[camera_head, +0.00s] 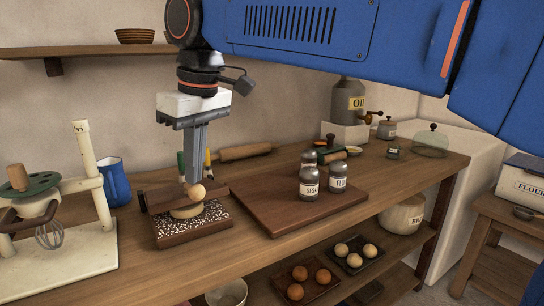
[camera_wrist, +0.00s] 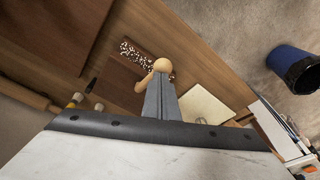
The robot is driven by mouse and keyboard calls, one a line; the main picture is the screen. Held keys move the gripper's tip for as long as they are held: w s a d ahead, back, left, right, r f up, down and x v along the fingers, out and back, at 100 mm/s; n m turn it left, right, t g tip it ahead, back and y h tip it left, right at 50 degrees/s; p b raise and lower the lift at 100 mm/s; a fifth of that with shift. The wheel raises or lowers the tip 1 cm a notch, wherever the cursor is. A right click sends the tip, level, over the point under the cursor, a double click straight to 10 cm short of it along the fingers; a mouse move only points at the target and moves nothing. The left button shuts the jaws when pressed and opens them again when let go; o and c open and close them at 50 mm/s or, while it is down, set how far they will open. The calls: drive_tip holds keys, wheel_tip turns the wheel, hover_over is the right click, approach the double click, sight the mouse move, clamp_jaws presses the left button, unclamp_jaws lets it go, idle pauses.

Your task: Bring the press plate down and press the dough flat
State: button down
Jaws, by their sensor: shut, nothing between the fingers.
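The press (camera_head: 178,238) is a low dark wooden block with a black-and-white speckled top, on the counter left of centre. A round tan disc (camera_head: 186,212) lies low over the speckled top, with a pale wooden ball knob (camera_head: 196,192) above it. I cannot tell whether this disc is the press plate or the flattened dough; no other dough shows on the press. My gripper (camera_head: 194,180) points down, shut and empty, its tips at the knob; contact is unclear. In the wrist view, the knob (camera_wrist: 162,65) sits just beyond the fingertips, beside the speckled top (camera_wrist: 134,52).
A cream stand (camera_head: 85,175) with a whisk and a blue jug (camera_head: 115,182) stand left. A cutting board (camera_head: 270,215) with shakers (camera_head: 309,184) lies right. A rolling pin (camera_head: 244,152) lies behind. Dough balls on trays (camera_head: 303,284) sit on the lower shelf.

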sight(198, 188)
drive_tip(key=shift+s+d+f, duration=0.1)
drive_tip(key=shift+s+f, duration=0.1)
drive_tip(key=shift+f, duration=0.4)
drive_tip(key=shift+s+d+f, duration=0.15)
drive_tip(key=shift+s+f, duration=0.1)
drive_tip(key=shift+f, duration=0.35)
drive_tip(key=shift+s+d+f, duration=0.1)
drive_tip(key=shift+s+f, duration=0.1)
drive_tip(key=shift+f, duration=0.4)
idle(2.0)
drive_tip(key=shift+s+d+f, duration=0.15)
drive_tip(key=shift+s+f, duration=0.1)
drive_tip(key=shift+f, duration=0.7)
drive_tip(key=shift+s+d+f, duration=0.15)
drive_tip(key=shift+s+f, duration=0.05)
drive_tip(key=shift+f, duration=0.75)
idle(2.3)
